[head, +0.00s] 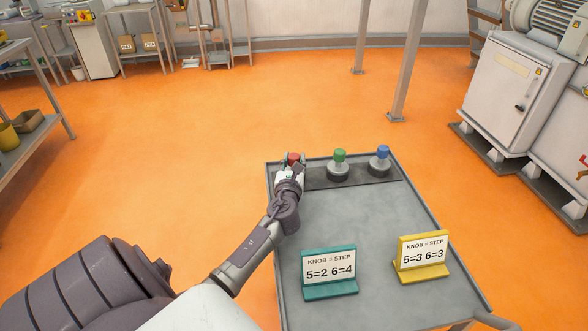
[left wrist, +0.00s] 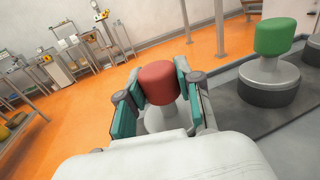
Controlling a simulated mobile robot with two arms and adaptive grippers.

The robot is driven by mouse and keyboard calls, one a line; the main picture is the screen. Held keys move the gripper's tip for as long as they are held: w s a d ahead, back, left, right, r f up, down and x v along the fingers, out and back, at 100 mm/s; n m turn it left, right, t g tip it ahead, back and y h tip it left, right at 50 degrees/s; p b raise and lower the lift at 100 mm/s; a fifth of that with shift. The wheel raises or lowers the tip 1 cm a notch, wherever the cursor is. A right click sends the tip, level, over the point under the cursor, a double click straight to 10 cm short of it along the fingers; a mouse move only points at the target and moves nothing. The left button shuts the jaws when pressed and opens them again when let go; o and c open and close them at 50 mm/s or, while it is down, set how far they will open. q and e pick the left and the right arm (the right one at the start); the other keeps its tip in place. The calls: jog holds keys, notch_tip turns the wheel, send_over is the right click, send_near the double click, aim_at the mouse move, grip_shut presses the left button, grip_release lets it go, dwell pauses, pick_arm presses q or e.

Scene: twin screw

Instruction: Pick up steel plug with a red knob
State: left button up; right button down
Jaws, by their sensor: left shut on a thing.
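The steel plug with a red knob (head: 293,157) stands at the left end of the dark strip on the grey cart. In the left wrist view its red knob (left wrist: 159,82) sits between the teal finger pads, with part of the steel body below it. My left gripper (head: 290,165) is shut on this plug from the near side. The plug looks upright, and its base is hidden behind the gripper, so I cannot tell whether it rests on the strip. My right gripper is in neither view.
A green-knobbed plug (head: 339,160) and a blue-knobbed plug (head: 380,158) stand to the right on the dark strip (head: 360,182). The cart (head: 370,215) also holds a teal sign (head: 329,275) and a yellow sign (head: 421,258). Its middle is clear.

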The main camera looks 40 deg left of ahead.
pick_arm(q)
grip_shut()
